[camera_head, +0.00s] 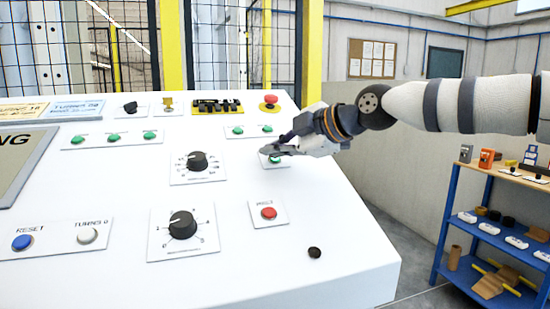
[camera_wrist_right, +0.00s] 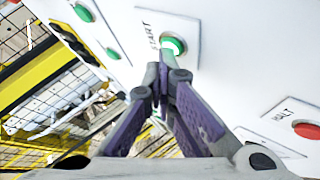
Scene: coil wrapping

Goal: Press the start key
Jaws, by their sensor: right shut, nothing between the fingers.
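The start key is a green round button (camera_wrist_right: 173,44) on a white plate marked START in the right wrist view. In the head view the green start key (camera_head: 275,160) shows just below my right gripper (camera_head: 266,150), on the white control panel (camera_head: 340,220). My right gripper (camera_wrist_right: 163,70) is shut and empty, its fingertips close to the lower left side of the green button. I cannot tell whether they touch it. My left gripper is in neither view.
A red button (camera_head: 268,213) on its own plate sits below the start key. Black dials (camera_head: 198,161), a blue reset button (camera_head: 22,242) and a red emergency stop (camera_head: 270,100) are also on the panel. A blue shelf (camera_head: 470,200) stands at the right.

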